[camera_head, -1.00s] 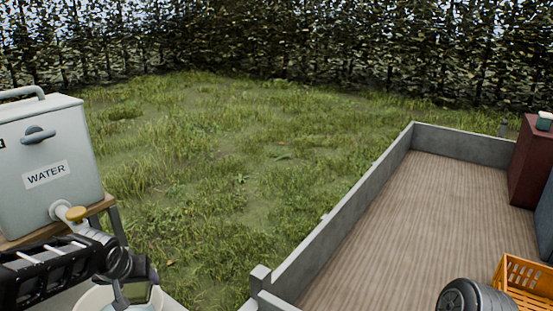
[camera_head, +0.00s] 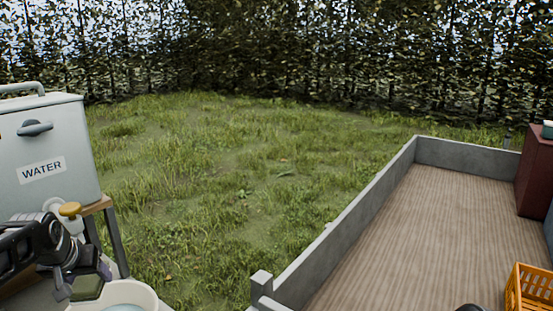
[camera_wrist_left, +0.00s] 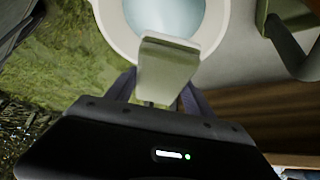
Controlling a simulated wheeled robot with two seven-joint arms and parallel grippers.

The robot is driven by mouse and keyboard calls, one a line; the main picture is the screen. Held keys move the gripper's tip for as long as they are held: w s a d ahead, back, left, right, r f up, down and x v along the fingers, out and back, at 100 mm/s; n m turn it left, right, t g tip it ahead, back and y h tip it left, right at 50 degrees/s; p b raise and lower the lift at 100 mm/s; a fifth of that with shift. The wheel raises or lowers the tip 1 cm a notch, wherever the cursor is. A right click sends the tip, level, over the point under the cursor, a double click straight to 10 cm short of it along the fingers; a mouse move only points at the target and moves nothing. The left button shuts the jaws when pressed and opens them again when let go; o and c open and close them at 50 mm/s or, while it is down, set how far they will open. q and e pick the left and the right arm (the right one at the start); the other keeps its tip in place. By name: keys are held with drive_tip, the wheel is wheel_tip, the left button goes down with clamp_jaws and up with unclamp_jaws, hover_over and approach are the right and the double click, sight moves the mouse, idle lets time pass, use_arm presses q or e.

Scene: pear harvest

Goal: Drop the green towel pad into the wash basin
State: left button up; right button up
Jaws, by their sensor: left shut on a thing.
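The green towel pad (camera_head: 88,287) is a pale grey-green block. My left gripper (camera_head: 78,284) is shut on it, at the lower left of the head view. In the left wrist view the pad (camera_wrist_left: 168,62) sits between the fingers (camera_wrist_left: 158,92), and its far end overlaps the near rim of the basin. The white round wash basin (camera_head: 150,294) holds bluish water and is cut off by the bottom edge of the head view. The basin (camera_wrist_left: 105,22) is at the top of the wrist view. The pad's height above the rim is unclear.
A grey water tank (camera_head: 45,145) with a tap (camera_head: 70,210) stands on a wooden stand right behind my left gripper. A low-walled trailer bed (camera_head: 400,240) lies to the right, with a yellow crate (camera_head: 530,290). Grass (camera_head: 220,180) fills the middle.

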sight(85, 285)
use_arm(q)
drive_tip(key=shift+f+b, duration=1.25)
drive_tip(key=shift+f, duration=0.85)
drive_tip(key=o, duration=1.3)
drive_tip(key=shift+r, duration=0.1)
drive_tip(key=v, duration=0.7)
drive_tip(key=shift+s+d+r, duration=0.1)
drive_tip(key=shift+s+r, duration=0.1)
drive_tip(key=shift+r, duration=0.1)
drive_tip(key=shift+f, duration=0.1)
